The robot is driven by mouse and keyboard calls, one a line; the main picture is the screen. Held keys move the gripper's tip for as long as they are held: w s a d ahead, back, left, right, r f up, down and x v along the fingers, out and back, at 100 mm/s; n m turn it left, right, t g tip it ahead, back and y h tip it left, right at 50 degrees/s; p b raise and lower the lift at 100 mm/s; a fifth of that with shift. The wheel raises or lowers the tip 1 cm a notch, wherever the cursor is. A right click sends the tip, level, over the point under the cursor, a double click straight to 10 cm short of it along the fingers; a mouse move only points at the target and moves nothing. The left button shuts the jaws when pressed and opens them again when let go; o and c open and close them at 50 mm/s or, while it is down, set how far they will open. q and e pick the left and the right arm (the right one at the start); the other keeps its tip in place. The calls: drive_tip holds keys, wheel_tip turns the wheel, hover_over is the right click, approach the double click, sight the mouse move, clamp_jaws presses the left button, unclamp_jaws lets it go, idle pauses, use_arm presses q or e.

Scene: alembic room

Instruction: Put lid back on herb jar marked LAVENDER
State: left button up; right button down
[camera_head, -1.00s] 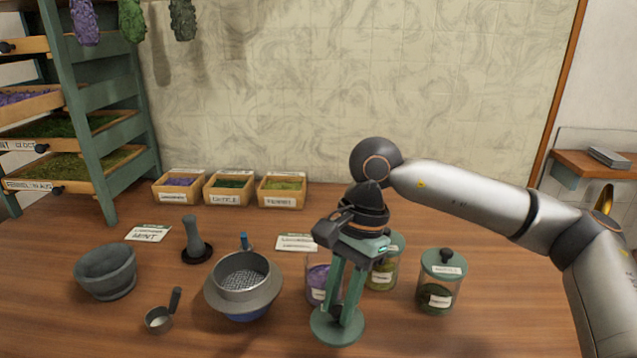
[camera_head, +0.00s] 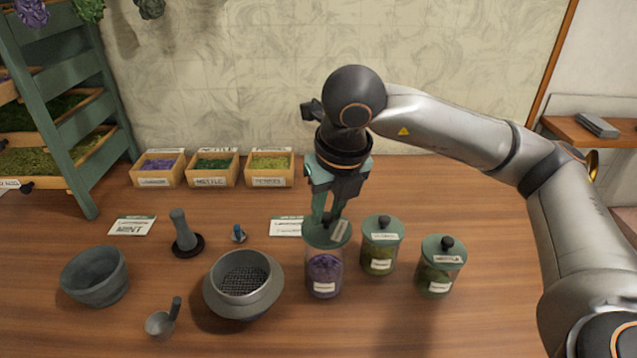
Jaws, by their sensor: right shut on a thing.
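The lavender jar (camera_head: 324,272) is clear glass with purple herb inside and a white label too small to read. It stands upright at the middle of the table. A green lid (camera_head: 316,239) is at its mouth, level and lined up with it. I cannot tell whether the lid is fully seated. My right gripper (camera_head: 328,217) points down from above and is shut on the lid's knob, which the fingers hide. My left gripper is not in view.
Two lidded jars (camera_head: 381,246) (camera_head: 440,267) stand close on the right. A sieve on a bowl (camera_head: 243,294) is close on the left, with a mortar (camera_head: 96,276), pestle (camera_head: 182,235) and scoop (camera_head: 161,321) beyond. Three herb boxes (camera_head: 212,180) line the back. The right table area is clear.

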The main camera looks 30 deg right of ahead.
sight(326, 230)
drive_tip(key=shift+w+d+r+m, duration=0.15)
drive_tip(key=shift+w+r+m, duration=0.3)
drive_tip(key=shift+m, duration=0.65)
drive_tip(key=shift+f, duration=0.6)
drive_tip(key=shift+f+b, duration=0.65)
drive_tip(key=shift+f, duration=0.05)
wheel_tip(326, 230, down, 3)
drive_tip(key=shift+r+b, duration=0.1)
drive_tip(key=shift+b, duration=0.9)
drive_tip(key=shift+f+b, duration=0.3)
drive_tip(key=shift+b, duration=0.05)
drive_tip(key=shift+f, duration=0.25)
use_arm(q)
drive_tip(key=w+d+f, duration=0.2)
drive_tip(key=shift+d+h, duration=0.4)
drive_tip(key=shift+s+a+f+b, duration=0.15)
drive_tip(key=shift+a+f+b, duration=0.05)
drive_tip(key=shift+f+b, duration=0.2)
